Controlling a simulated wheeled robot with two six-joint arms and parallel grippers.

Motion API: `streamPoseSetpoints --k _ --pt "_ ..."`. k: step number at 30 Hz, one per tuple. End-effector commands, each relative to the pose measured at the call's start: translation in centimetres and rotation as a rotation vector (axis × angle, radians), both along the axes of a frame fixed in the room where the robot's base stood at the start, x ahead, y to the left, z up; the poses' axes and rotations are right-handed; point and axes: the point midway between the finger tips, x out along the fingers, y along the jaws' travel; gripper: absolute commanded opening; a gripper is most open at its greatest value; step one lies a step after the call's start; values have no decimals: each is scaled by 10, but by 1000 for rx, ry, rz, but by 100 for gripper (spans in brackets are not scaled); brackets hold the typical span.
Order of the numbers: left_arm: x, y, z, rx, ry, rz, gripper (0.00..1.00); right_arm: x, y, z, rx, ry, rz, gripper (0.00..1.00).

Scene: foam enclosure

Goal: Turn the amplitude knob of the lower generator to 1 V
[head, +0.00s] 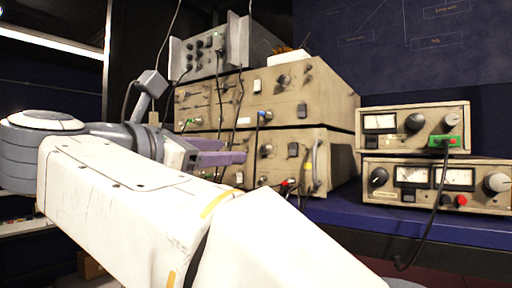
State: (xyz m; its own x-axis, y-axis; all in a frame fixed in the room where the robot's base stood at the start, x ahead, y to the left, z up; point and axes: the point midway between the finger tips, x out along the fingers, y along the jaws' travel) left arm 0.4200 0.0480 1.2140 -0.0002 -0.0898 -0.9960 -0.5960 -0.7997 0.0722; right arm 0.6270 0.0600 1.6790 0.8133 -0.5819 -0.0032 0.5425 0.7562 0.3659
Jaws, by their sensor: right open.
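Two wide beige units are stacked in the middle of the head view. The lower beige unit (340,160), apparently the lower generator, has knobs, sockets and cables on its front. A round knob (266,151) and a dark square control (293,150) show there; I cannot read which is the amplitude knob or its setting. The unit's left part is hidden behind my right gripper (235,151). That gripper has purple fingers, is open and seems empty, pointing right in front of the unit's face. I cannot tell whether it touches anything. My left gripper is out of view.
The upper beige unit (335,95) carries a grey instrument (199,53). Two smaller beige meter units (458,117) (437,208) stand stacked at right, with a dark cable hanging in front. The blue shelf (400,228) has bare room at its front edge. Cables hang before the stack.

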Motion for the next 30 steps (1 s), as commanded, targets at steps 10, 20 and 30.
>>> streamPoseSetpoints --k 10,20,30 --pt "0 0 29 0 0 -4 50 51 -39 5 -6 1 -6 55" --pt "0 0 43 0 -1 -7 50 78 -56 2 -5 -1 1 55" --pt "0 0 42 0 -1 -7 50 79 -57 1 -6 -1 2 32"
